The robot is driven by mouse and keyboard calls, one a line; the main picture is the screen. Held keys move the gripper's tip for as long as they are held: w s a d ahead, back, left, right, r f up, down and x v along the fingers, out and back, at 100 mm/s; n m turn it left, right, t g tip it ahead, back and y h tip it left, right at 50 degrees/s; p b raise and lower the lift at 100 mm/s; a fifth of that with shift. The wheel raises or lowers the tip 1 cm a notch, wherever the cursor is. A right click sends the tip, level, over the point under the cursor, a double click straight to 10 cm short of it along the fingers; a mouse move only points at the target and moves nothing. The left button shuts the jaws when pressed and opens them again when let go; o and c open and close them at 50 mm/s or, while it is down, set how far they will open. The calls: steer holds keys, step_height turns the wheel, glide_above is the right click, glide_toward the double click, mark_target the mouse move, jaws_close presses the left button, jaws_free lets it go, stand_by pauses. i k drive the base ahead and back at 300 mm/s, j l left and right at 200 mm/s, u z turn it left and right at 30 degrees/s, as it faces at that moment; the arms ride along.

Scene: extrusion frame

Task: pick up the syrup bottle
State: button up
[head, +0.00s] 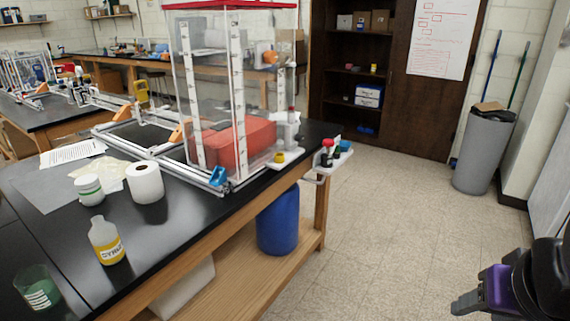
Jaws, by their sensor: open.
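The syrup bottle (106,242) stands upright near the front of the black table, at the lower left in the head view. It is a clear bottle with yellow liquid and a label with dark letters, only partly legible. My gripper (466,303) is at the lower right, partly cut off by the picture edge. It is open, over the floor, far to the right of the bottle and not touching it. Nothing shows between its fingers.
The floor (370,230) between table and grey bin (484,150) is clear.

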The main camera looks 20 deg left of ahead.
mark_target(107, 243)
steer(key=u, duration=2.25)
steer(key=i+l+z, duration=0.1)
steer(key=l+z, duration=0.25)
steer(key=i+l+z, duration=0.15)
steer(key=l+z, duration=0.2)
steer(key=i+l+z, duration=0.2)
steer(key=z, duration=0.15)
steer(key=u, duration=0.25)
steer(key=k, duration=0.05)
